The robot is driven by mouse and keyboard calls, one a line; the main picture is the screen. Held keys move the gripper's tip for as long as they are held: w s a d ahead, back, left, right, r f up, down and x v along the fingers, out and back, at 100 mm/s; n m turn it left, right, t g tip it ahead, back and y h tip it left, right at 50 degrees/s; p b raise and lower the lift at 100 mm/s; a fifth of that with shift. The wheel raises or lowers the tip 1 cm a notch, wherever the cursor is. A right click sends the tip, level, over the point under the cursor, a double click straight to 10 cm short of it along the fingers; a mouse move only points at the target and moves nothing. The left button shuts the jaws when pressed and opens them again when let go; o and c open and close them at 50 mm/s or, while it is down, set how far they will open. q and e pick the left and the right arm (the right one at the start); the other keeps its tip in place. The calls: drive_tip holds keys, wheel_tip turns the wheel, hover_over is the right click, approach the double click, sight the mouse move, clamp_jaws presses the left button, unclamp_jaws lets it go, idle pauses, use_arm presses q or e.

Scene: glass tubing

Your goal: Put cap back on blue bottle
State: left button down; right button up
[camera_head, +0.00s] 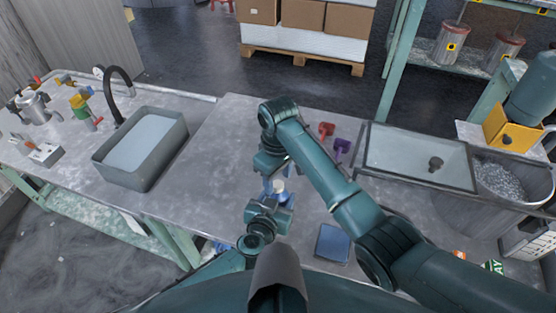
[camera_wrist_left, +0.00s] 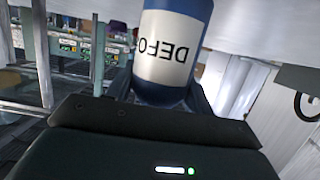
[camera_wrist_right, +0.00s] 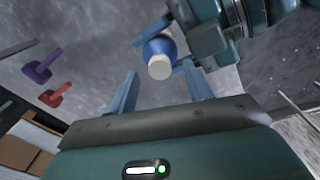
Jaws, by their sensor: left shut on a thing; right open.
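A blue bottle (camera_head: 284,197) with a white top (camera_head: 279,186) is held near the table's front edge. My left gripper (camera_head: 276,203) is shut on it. In the left wrist view the bottle (camera_wrist_left: 172,45) fills the top middle, with a white label that reads upside down. My right gripper (camera_head: 270,182) is open and empty, above the bottle. In the right wrist view, the bottle's white top (camera_wrist_right: 160,67) lies between and beyond the two open fingers (camera_wrist_right: 165,88). I cannot tell whether the white top is the cap or a bare neck.
A red item (camera_head: 326,130) and a purple item (camera_head: 342,148) lie on the table right of my right gripper. A dark blue square pad (camera_head: 333,243) lies at the front. A sink basin (camera_head: 98,160) is at left, a glass-topped tray (camera_head: 400,150) at right.

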wheel_tip(320, 180, up, 11)
drive_tip(key=shift+f, duration=0.2)
idle(0.4)
use_arm(q)
drive_tip(key=shift+c, duration=2.4)
unclamp_jaws()
